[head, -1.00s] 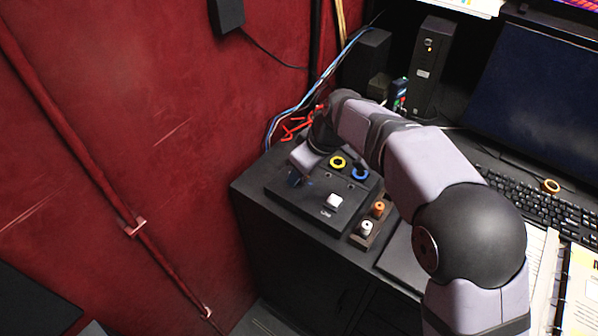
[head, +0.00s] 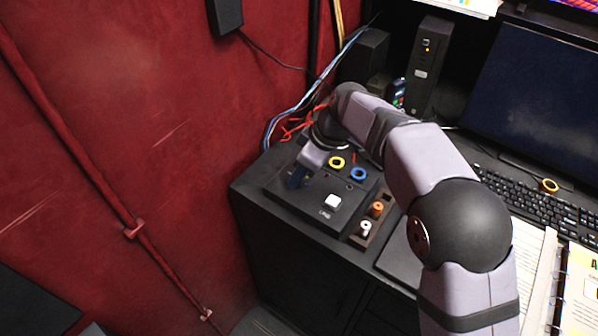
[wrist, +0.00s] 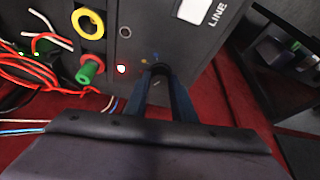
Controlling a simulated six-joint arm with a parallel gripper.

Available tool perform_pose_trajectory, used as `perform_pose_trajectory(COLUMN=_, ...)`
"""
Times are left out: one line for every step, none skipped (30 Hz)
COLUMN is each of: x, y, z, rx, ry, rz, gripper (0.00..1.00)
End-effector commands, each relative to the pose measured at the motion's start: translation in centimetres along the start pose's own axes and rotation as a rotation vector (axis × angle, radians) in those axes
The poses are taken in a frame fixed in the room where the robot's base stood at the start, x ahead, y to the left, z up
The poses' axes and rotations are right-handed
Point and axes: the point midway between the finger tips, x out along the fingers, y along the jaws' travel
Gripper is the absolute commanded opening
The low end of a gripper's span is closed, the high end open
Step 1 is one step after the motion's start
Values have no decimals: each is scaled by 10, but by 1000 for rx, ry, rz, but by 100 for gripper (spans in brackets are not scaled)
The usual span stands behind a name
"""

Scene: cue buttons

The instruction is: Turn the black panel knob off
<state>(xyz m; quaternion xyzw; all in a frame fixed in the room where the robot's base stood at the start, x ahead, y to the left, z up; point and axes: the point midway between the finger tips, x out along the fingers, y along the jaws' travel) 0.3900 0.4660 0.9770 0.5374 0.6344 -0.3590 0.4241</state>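The dark panel box (head: 310,210) lies flat on the black cabinet. It carries a white button (head: 332,202), also seen in the wrist view (wrist: 193,10) beside the word LINE. My gripper (head: 295,180) reaches down to the panel's left end. In the wrist view its two dark blue fingers (wrist: 160,72) point at the panel edge, with a narrow gap between them. A dark rounded shape, perhaps the black knob, spans their tips; the fingers mostly hide it. Small blue and yellow marks show just beyond it.
A yellow ring (head: 337,162) and a blue ring (head: 359,174) sit at the panel's back side. A small block with an orange peg (head: 377,208) and a white peg (head: 366,228) stands to the right. Red wires (head: 293,130) lie behind. The red wall borders the left.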

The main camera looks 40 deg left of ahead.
Motion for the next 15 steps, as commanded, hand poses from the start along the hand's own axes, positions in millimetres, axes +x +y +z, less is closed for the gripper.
perform_pose_trajectory(x=0, y=0, z=0, rx=-1, ry=0, rz=2, gripper=35)
perform_pose_trajectory(x=0, y=0, z=0, rx=-1, ry=0, rz=1, gripper=42)
perform_pose_trajectory(x=0, y=0, z=0, rx=-1, ry=0, rz=1, gripper=42)
perform_pose_trajectory(x=0, y=0, z=0, rx=0, ry=0, rz=1, gripper=42)
perform_pose_trajectory(x=0, y=0, z=0, rx=0, ry=0, rz=1, gripper=42)
perform_pose_trajectory(x=0, y=0, z=0, rx=0, ry=0, rz=1, gripper=42)
perform_pose_trajectory(x=0, y=0, z=0, rx=0, ry=0, rz=1, gripper=42)
perform_pose_trajectory(x=0, y=0, z=0, rx=0, ry=0, rz=1, gripper=42)
perform_pose_trajectory(x=0, y=0, z=0, rx=0, ry=0, rz=1, gripper=42)
perform_pose_trajectory(x=0, y=0, z=0, rx=0, ry=0, rz=1, gripper=42)
perform_pose_trajectory(x=-1, y=0, z=0, rx=0, ry=0, rz=1, gripper=42)
perform_pose_trajectory(x=-1, y=0, z=0, rx=0, ry=0, rz=1, gripper=42)
perform_pose_trajectory(x=-2, y=0, z=0, rx=1, ry=1, rz=1, gripper=42)
perform_pose_trajectory(x=-4, y=0, z=0, rx=1, ry=1, rz=2, gripper=42)
perform_pose_trajectory(x=-7, y=0, z=0, rx=1, ry=1, rz=2, gripper=42)
